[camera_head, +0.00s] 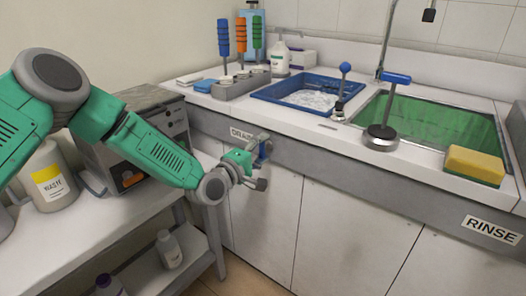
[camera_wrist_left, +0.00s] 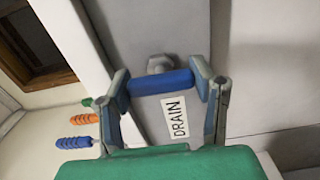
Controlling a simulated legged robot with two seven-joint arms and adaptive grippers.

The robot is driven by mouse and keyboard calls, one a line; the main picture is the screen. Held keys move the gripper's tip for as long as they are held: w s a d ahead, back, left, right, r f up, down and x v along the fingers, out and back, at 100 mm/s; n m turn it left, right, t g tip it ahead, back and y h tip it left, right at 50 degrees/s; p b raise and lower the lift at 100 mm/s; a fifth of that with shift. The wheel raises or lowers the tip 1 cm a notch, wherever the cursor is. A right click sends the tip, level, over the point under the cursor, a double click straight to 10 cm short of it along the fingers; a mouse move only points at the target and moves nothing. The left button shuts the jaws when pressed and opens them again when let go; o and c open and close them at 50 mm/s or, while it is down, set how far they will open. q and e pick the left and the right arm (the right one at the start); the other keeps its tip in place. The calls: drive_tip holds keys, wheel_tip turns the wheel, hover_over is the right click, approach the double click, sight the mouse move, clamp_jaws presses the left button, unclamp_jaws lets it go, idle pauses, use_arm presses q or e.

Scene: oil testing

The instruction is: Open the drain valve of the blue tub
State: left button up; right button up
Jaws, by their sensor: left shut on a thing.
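The blue tub (camera_head: 262,92) is set into the counter and holds clear, rippled water or film. Its drain valve has a blue handle that shows in the left wrist view (camera_wrist_left: 160,82), mounted on a grey panel beside the DRAIN label (camera_wrist_left: 174,118). In the head view the blue handle (camera_head: 265,150) is partly hidden by my left gripper (camera_head: 252,168). My left gripper, also in the left wrist view (camera_wrist_left: 163,85), has its fingers at the two ends of the handle and is shut on it. My right gripper is not in view.
A green sink (camera_head: 420,122) with a blue-topped lever (camera_head: 396,79) lies right of the tub. A yellow sponge (camera_head: 474,164) sits at the counter edge. A side table (camera_head: 120,215) with a waste bottle (camera_head: 50,178) and a grey machine (camera_head: 130,165) stands left, under my arm.

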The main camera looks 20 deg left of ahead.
use_arm(q)
drive_tip(key=shift+w+a, duration=0.15)
drive_tip(key=shift+a, duration=0.1)
drive_tip(key=o, duration=1.1)
drive_tip(key=shift+o, duration=0.5)
drive_tip(key=shift+f, duration=0.1)
drive_tip(key=shift+s+a, duration=0.1)
drive_tip(key=shift+s, duration=0.2)
drive_tip(key=v, duration=1.1)
drive_tip(key=shift+s, duration=0.2)
drive_tip(key=shift+a, duration=0.1)
